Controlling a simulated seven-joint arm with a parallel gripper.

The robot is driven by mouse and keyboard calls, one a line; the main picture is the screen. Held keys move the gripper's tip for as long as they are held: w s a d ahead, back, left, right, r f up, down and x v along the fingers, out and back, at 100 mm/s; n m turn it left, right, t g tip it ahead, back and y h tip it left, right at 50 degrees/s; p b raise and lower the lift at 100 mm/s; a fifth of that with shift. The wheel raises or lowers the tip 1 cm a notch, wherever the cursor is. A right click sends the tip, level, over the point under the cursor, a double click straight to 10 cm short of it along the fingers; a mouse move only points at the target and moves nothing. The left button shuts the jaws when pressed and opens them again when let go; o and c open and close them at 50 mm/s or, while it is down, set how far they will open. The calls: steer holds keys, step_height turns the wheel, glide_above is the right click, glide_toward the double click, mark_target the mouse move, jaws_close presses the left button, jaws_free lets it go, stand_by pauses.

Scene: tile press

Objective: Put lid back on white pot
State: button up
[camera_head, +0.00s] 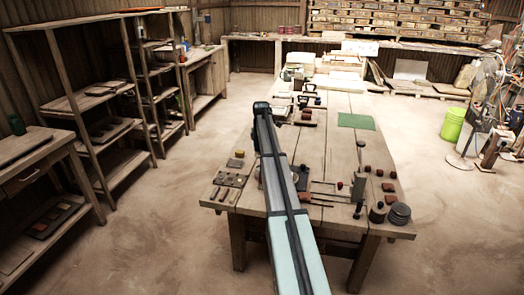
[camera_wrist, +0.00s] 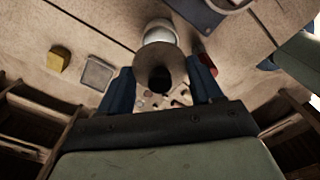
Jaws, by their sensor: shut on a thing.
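In the wrist view my gripper (camera_wrist: 162,76) has its two dark blue fingers on either side of a round brownish lid (camera_wrist: 158,57) with a black middle. The gripper is shut on the lid. The white pot (camera_wrist: 159,29) shows just past the lid's upper edge, and the lid hides part of it. I cannot tell whether lid and pot touch. In the head view my arm reaches over the wooden table and hides the gripper and the lid.
A yellow block (camera_wrist: 59,58) and a grey square tile (camera_wrist: 97,73) lie left of the lid; a red piece (camera_wrist: 207,62) is close on the right. On the table (camera_head: 335,229) are a green mat (camera_head: 356,121), an upright press (camera_head: 359,186) and stacked grey discs (camera_head: 400,213).

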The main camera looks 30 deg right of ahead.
steer(key=shift+f, duration=0.15)
steer(key=shift+f, duration=3.05)
steer(key=shift+f, duration=0.15)
steer(key=o, duration=1.2)
steer(key=shift+r, duration=3.5)
